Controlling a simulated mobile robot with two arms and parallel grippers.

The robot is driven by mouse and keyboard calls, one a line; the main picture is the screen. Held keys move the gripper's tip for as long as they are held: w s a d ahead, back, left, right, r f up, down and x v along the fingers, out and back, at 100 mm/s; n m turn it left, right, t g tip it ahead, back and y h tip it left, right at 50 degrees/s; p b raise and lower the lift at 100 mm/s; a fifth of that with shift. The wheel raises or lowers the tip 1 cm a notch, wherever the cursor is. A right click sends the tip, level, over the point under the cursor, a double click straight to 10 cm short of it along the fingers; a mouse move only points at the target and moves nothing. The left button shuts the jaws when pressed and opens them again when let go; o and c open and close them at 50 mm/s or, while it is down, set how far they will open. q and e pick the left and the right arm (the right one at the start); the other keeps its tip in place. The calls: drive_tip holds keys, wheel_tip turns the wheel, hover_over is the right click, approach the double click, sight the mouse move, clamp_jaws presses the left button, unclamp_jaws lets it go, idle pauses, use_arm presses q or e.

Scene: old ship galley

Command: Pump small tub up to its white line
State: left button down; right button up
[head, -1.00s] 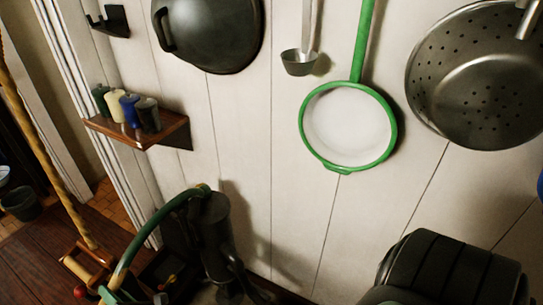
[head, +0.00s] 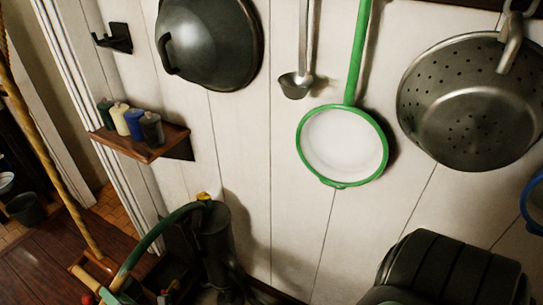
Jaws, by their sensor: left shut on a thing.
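The pump (head: 214,235) is a dark upright cylinder against the wall at the lower left of the head view, with a yellow bit at its top. Its green curved handle (head: 150,232) arches from the top down to the lower left. My left gripper (head: 110,296) is at the bottom edge, at the low end of the handle, shut on it; it is mostly cut off, and its fingers are hard to make out. My right gripper is out of view. I cannot see the small tub or its white line.
A shelf (head: 160,148) holds several candles. A lid (head: 215,45), ladle (head: 296,86), green-rimmed pan (head: 343,146) and colander (head: 470,110) hang on the wall. A dark bucket (head: 25,209) stands far left.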

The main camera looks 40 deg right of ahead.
use_arm(q)
wheel_tip(320, 180, down, 7)
drive_tip(key=d+n+h+b, duration=0.1)
drive_tip(key=n+b, duration=0.1)
drive_tip(key=b, duration=0.4)
drive_tip(key=shift+w+d, duration=0.2)
drive_tip(key=shift+d, duration=0.2)
drive_tip(key=shift+f, duration=0.1)
drive_tip(key=w+d+f+n+t+b, duration=0.1)
drive_tip(key=d+f+n+b, duration=0.2)
drive_tip(key=f+b, duration=0.5)
drive_tip(key=b, duration=0.5)
drive_tip(key=shift+w+d+f+n, duration=0.15)
drive_tip(key=shift+d+n, duration=0.05)
drive_tip(key=shift+n, duration=0.2)
drive_tip(key=shift+f, duration=0.1)
